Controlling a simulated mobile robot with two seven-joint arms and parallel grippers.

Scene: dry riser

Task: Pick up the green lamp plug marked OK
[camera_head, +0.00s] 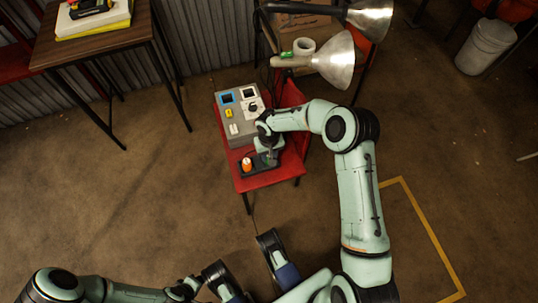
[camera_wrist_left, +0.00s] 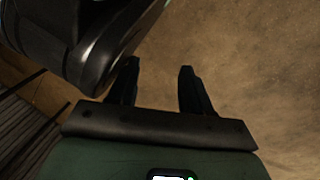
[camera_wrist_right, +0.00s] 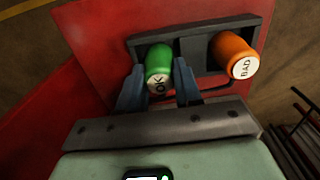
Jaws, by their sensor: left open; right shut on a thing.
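The green plug marked OK (camera_wrist_right: 158,60) is upright in the right wrist view, at the left end of a dark tray (camera_wrist_right: 197,60). My right gripper (camera_wrist_right: 159,67) is shut on it, one finger on each side. I cannot tell whether the plug is clear of the tray's bottom. An orange plug marked BAD (camera_wrist_right: 235,57) stands at the tray's other end, apart from the fingers. In the head view the orange plug (camera_head: 247,164) shows, while my right gripper (camera_head: 268,154) mostly hides the green one. My left gripper (camera_wrist_left: 158,74) is open and empty, away from the tray.
The tray is on a red seat (camera_head: 272,181). Metal lamp shades (camera_head: 335,62) hang at the back right. A wooden table (camera_head: 95,40) stands at the left. Bare floor is in front.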

